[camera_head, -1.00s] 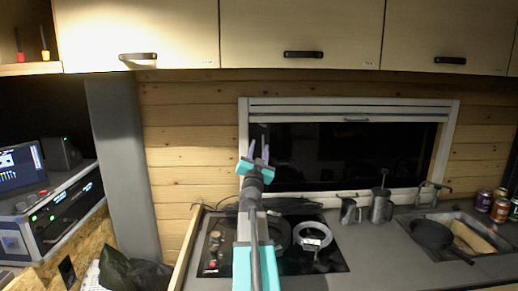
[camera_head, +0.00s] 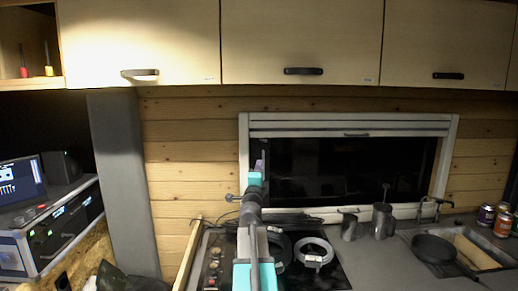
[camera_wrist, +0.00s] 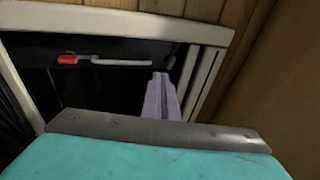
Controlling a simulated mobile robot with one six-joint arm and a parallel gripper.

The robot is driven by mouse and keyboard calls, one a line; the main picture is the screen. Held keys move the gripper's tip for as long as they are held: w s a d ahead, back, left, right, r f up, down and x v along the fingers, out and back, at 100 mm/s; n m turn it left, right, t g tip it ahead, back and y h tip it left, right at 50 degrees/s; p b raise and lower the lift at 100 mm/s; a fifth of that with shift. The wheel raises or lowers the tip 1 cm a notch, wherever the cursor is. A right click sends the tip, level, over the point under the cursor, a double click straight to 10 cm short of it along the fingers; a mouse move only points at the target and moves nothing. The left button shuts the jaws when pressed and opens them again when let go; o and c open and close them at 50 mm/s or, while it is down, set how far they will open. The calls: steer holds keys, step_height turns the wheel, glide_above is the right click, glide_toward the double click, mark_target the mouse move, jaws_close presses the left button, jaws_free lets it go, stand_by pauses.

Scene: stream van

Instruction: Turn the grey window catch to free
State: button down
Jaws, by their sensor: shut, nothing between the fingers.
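The grey window catch (camera_wrist: 120,62) is a thin bar with a red end (camera_wrist: 67,60), lying across the dark pane near the frame in the wrist view. In the head view a short upright grey piece of it (camera_head: 264,159) shows near the window's left edge, and the rest is hidden behind my gripper. My gripper (camera_head: 259,164) is shut and empty in front of the window's left side. In the wrist view its lavender fingertips (camera_wrist: 161,80) are close below the end of the bar away from the red end. I cannot tell whether they touch.
The white window frame (camera_head: 243,160) borders the dark pane. Below stand the hob (camera_head: 222,262) with a white ring-shaped thing (camera_head: 314,251), metal jugs (camera_head: 383,221) and a sink with a pan (camera_head: 433,248). Cupboards (camera_head: 300,35) hang above.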

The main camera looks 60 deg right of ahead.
mark_target(263, 140)
steer(key=w+m+b, duration=0.1)
steer(key=m, duration=0.6)
steer(key=m+b, duration=0.1)
steer(key=m, duration=0.6)
steer(key=w+m+y+b, duration=0.1)
steer(key=m, duration=0.6)
steer(key=shift+w+d+f+m+t+b, duration=0.15)
steer(key=shift+w+f+m+t+b, duration=0.15)
steer(key=shift+f+m, duration=0.1)
steer(key=shift+p+x, duration=0.45)
steer(key=shift+x, duration=4.75)
steer(key=shift+s+r+p, duration=0.25)
steer(key=shift+r+p, duration=0.45)
steer(key=shift+s+d+r+p, duration=0.15)
steer(key=shift+s+r+p, duration=0.05)
steer(key=shift+r+p, duration=0.3)
steer(key=shift+s+d+r+p, duration=0.15)
steer(key=shift+s+r+p, duration=0.05)
steer(key=shift+r+p, duration=0.3)
